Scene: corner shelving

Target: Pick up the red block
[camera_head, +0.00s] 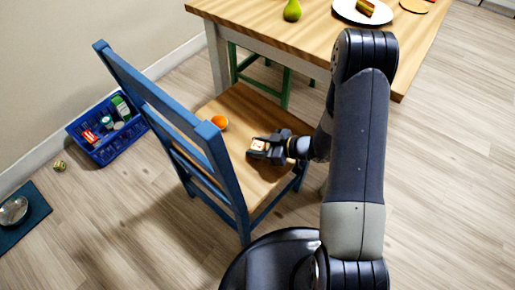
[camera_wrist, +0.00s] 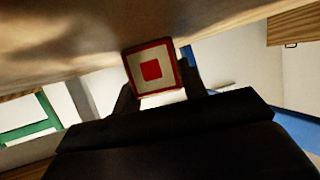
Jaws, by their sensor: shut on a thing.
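The red block (camera_wrist: 151,70) shows in the wrist view as a cream face with a red border and a red square in its middle. It sits between the two fingers of my gripper (camera_wrist: 159,92), which is shut on it. In the head view the block (camera_head: 258,146) looks pale and small between the fingers of my gripper (camera_head: 262,147), low over the wooden chair seat (camera_head: 244,108). I cannot tell whether the block still touches the seat.
An orange round thing (camera_head: 219,121) is on the seat, left of my gripper. The blue chair back (camera_head: 180,118) rises at the left. A wooden table (camera_head: 270,22) stands behind. A blue crate (camera_head: 110,149) of items and a dark mat (camera_head: 32,222) are on the floor.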

